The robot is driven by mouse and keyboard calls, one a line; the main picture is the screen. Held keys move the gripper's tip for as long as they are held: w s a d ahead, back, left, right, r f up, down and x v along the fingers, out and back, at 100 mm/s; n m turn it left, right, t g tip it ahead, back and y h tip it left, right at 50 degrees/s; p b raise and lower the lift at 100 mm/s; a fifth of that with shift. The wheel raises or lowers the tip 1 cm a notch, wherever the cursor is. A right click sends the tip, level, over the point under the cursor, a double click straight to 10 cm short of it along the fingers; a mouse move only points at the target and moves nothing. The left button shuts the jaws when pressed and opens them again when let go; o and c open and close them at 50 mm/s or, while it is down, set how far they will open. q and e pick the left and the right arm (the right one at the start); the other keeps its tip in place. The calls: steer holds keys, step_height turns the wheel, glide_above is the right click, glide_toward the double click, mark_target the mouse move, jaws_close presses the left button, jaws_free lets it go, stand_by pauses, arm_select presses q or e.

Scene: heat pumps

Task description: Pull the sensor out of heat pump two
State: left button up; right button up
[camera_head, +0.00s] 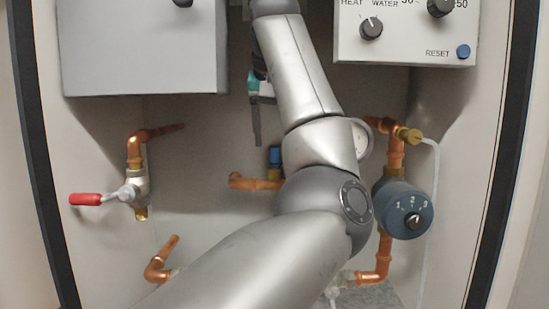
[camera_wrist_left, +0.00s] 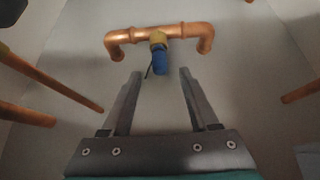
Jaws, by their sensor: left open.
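The sensor is a small blue piece (camera_head: 275,155) in a brass fitting on a copper pipe, low in the middle of the cabinet. It also shows in the left wrist view (camera_wrist_left: 159,63), with a thin dark wire beside it. My left gripper (camera_wrist_left: 160,76) is open and empty; the sensor shows between its two fingertips, and I see no contact. In the head view my left gripper (camera_head: 257,140) hangs just above and left of the sensor, partly hidden by my own arm. My right gripper is not in view.
A red-handled valve (camera_head: 86,199) is at left. A blue-grey pump (camera_head: 404,209) with a numbered dial is at right. A grey box (camera_head: 145,50) and a control panel (camera_head: 405,45) hang above. Copper pipes (camera_wrist_left: 55,82) run near the gripper.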

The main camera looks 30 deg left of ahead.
mark_target(275, 159)
arm_select(q)
steer(key=x, duration=0.7)
steer(key=shift+c, duration=0.3)
jaws_close()
stand_by(0.4)
